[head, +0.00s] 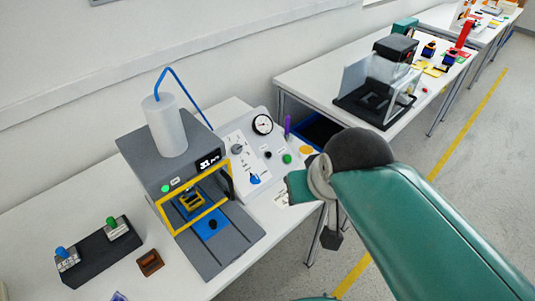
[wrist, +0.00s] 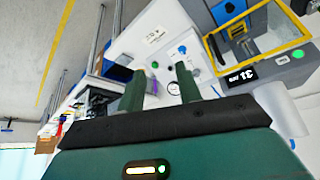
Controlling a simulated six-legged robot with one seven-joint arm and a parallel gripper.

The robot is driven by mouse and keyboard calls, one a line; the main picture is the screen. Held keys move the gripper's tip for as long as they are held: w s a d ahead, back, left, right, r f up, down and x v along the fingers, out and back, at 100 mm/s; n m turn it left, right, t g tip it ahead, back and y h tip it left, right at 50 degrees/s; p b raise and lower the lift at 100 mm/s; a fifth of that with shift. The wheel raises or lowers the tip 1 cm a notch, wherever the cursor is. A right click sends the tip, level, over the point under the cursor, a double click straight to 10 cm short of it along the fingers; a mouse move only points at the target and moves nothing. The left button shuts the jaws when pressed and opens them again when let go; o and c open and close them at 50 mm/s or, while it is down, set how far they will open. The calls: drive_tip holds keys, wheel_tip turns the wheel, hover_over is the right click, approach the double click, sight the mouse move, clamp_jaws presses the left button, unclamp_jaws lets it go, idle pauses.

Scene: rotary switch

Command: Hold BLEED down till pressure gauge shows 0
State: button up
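The pressure gauge (head: 262,124) is a round white dial with a black rim at the top of the sloped control panel (head: 228,133). Its reading is too small to make out. A black button (head: 268,154) and a green button (head: 287,159) sit below it. I cannot read which control is BLEED. A grey rotary knob (head: 237,149) and a blue knob (head: 255,178) are at the left. My gripper (wrist: 161,70) is open and empty in the wrist view, its two green fingers apart over the panel side. In the head view my arm hides most of the gripper.
A grey press (head: 160,160) with a yellow frame and a lit display stands left of the panel. A black switch box (head: 97,252) and a brown block (head: 149,262) lie further left. Another table (head: 310,75) with equipment stands behind, across a gap.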

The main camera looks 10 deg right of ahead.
idle(0.3)
clamp_jaws()
idle(1.6)
